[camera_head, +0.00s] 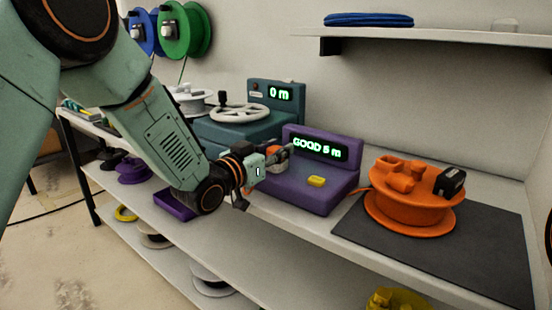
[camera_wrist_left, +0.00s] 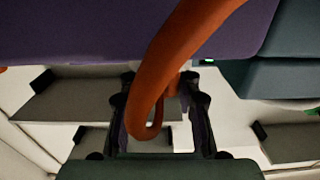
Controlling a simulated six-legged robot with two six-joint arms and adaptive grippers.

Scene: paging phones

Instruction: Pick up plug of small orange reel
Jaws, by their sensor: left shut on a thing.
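An orange cable reel (camera_head: 415,212) lies on the dark mat at the right of the bench, with a black box-shaped piece (camera_head: 452,181) on its top right. My left gripper (camera_head: 280,154) is at the left side of the purple tester (camera_head: 305,185). In the left wrist view, my left gripper (camera_wrist_left: 158,125) is shut around the end of a thick orange cord (camera_wrist_left: 163,75), which curves up past the purple body. The fingers hide part of this end, and I cannot make out a plug shape. My right gripper is not in view.
A teal machine (camera_head: 275,102) reading "0 m" stands behind to the left. A dark mat (camera_head: 480,255) lies under the reel. A wall shelf (camera_head: 450,36) holds a blue coil (camera_head: 368,19).

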